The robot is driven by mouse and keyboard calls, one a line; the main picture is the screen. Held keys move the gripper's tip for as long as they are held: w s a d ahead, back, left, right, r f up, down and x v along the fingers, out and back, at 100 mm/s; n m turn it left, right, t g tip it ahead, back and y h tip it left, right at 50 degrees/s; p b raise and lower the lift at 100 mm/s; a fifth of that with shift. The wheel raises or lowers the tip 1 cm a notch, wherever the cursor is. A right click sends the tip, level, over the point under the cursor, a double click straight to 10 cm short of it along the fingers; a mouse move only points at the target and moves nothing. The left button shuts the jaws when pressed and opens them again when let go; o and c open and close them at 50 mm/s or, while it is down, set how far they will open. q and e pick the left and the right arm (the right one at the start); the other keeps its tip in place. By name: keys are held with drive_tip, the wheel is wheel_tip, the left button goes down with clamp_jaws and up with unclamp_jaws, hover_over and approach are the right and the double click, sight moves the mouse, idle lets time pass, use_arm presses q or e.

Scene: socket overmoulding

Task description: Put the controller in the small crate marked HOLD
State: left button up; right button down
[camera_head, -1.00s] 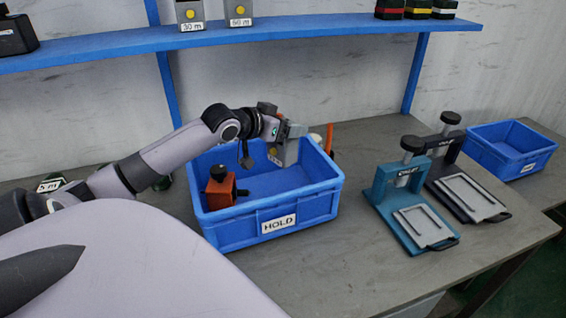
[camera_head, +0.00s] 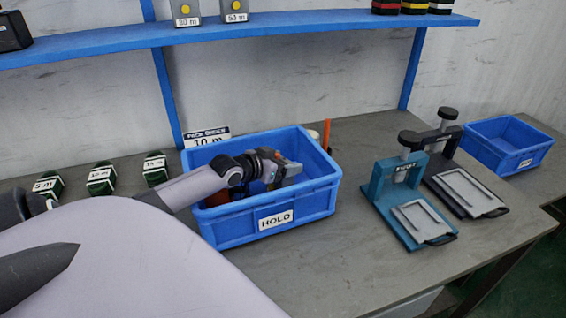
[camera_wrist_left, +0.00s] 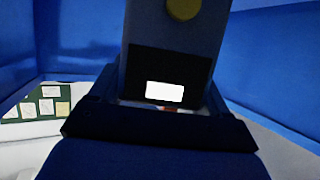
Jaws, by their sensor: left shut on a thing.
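The small blue crate marked HOLD (camera_head: 312,206) stands on the bench in the middle of the head view. My left gripper (camera_head: 284,172) is down inside the crate's walls, shut on the grey controller (camera_head: 291,169). In the left wrist view the controller (camera_wrist_left: 172,45) is between my jaws (camera_wrist_left: 163,108), with a yellow round button and a dark panel with a white patch. Blue walls surround it there. Whether it touches the crate floor cannot be told. My right gripper is not in view.
An orange-red block in the crate is mostly hidden by my arm. A teal press (camera_head: 388,182) and a dark press stand to the right, with another blue crate (camera_head: 503,165) beyond. Small green blocks (camera_head: 100,182) lie left. A blue shelf (camera_head: 280,30) runs above.

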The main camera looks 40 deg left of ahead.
use_arm(q)
drive_tip(key=o, duration=1.2)
drive_tip(key=shift+p+v, duration=0.5)
drive_tip(key=shift+v, duration=3.25)
drive_tip(key=shift+r, duration=0.1)
